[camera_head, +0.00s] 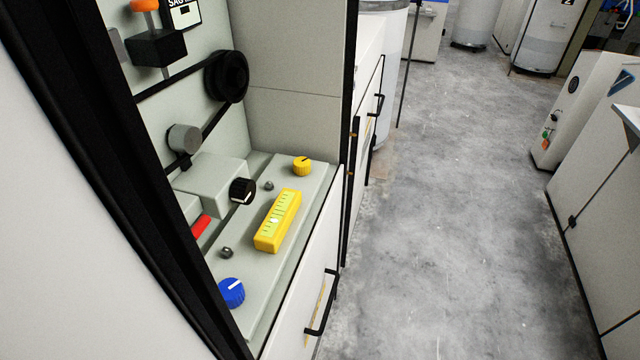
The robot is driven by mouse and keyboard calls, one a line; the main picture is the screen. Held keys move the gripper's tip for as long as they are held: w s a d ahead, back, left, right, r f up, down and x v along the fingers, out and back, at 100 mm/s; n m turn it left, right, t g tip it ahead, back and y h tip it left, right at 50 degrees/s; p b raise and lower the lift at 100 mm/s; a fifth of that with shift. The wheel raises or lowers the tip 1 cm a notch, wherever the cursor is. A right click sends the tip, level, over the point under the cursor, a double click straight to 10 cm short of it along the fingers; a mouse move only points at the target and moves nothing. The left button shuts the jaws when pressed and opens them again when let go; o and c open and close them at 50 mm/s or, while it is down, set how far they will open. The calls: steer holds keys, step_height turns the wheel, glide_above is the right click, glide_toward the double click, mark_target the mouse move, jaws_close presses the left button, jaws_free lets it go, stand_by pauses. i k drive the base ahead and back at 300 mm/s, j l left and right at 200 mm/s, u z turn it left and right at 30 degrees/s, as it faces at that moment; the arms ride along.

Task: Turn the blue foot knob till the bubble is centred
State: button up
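The blue foot knob (231,292) is at the near end of a grey-green plate (255,285) on the machine, with a white pointer line on its top. A yellow spirit level (278,221) lies on the plate between the blue knob and a yellow knob (302,166) at the far end. The level has a pale green scale with dark marks. A small whitish spot, perhaps the bubble, shows nearer the blue knob's end of the scale; its exact position is too small to tell. My gripper is not in view.
A black knob (242,191) on a grey block stands left of the level. A belt pulley (227,77) and an orange-topped part (145,5) are above. A dark frame edge runs along the left. Grey floor (450,200) is open to the right, with white machines (600,180) beyond.

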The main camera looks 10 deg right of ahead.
mark_target(232, 289)
steer(key=i+l+z, duration=0.35)
steer(key=i, duration=0.15)
steer(key=i+z, duration=0.4)
steer(key=i+u, duration=0.3)
steer(key=i+l+u, duration=0.25)
steer(key=i, duration=0.15)
steer(key=i+l+u, duration=0.1)
steer(key=u, duration=0.35)
steer(key=i+l+u, duration=0.2)
steer(key=u, duration=0.3)
steer(key=i+l+u, duration=0.2)
steer(key=u, duration=0.25)
steer(key=l+u, duration=0.45)
steer(key=i+l+u, duration=0.1)
steer(key=l+u, duration=0.15)
steer(key=u, duration=0.25)
steer(key=l+u, duration=0.3)
steer(key=u, duration=0.15)
